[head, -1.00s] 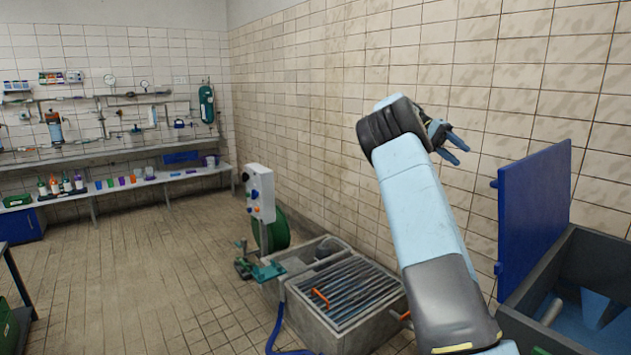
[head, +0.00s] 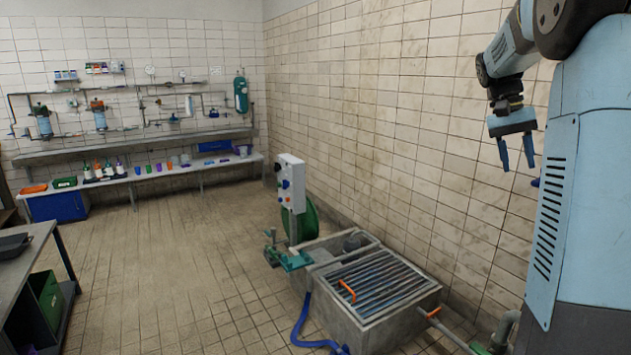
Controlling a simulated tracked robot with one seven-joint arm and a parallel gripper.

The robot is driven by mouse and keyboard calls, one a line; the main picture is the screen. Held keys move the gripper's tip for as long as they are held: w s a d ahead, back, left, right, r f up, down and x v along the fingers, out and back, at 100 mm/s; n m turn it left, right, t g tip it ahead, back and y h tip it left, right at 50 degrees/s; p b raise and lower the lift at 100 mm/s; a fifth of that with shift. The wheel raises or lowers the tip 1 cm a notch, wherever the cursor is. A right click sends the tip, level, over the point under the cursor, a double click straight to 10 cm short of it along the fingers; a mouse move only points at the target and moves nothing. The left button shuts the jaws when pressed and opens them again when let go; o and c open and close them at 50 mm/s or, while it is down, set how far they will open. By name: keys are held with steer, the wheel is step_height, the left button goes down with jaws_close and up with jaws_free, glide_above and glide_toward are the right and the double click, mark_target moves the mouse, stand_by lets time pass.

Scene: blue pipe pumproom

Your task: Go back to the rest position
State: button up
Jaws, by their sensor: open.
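My gripper (head: 517,155) hangs at the upper right of the head view, its two blue fingers pointing down. The fingers are apart and nothing is between them. It is in the air in front of the tiled wall, above and to the right of the grated basin. My arm is folded, with its upper links at the right edge of the picture and partly cut off by the top edge.
A concrete basin (head: 388,322) with a metal grate (head: 372,281) and an orange handle (head: 347,291) stands by the right wall. A control box (head: 291,184) rises behind it. A blue hose (head: 301,322) lies on the floor. A dark table (head: 22,262) is at left. The middle floor is clear.

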steer(key=s+a+f+n+t+y, duration=0.1)
steer(key=s+a+f+n+t, duration=0.2)
steer(key=s+a, duration=0.7)
steer(key=s+a+f+n+t+y, duration=0.1)
steer(key=s+a+t, duration=0.4)
steer(key=s+a, duration=0.6)
step_height(320, 180, down, 3)
steer(key=shift+s+a+r+n+t+y, duration=0.1)
steer(key=shift+s+a+n+t+y, duration=0.25)
steer(key=shift+s+n, duration=0.75)
steer(key=shift+s, duration=0.15)
